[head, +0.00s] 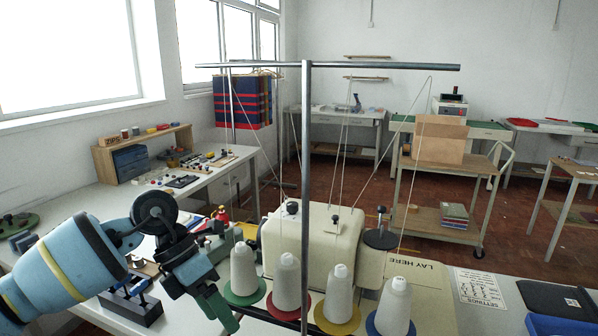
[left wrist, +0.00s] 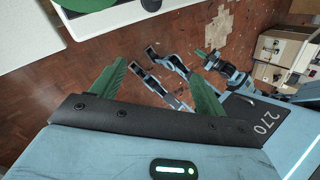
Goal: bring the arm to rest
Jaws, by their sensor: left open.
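My left gripper (head: 210,278) is at the lower left of the head view, in front of the machine head and left of the thread cones. Its green fingers stand apart in the left wrist view (left wrist: 163,85), with nothing between them. Below and beyond them, that view shows the red-brown floor. Blue and dark linkage parts with a bit of green (left wrist: 222,66) also show there. They may belong to my right arm, but its jaws cannot be made out. No right gripper shows in the head view.
A cream machine head (head: 285,240) and a white thread cone (head: 288,282), one of several, stand close right of the left gripper. A metal thread stand (head: 306,170) rises among them. A side bench (head: 215,180) holds small items. A trolley (head: 440,218) stands on open floor behind.

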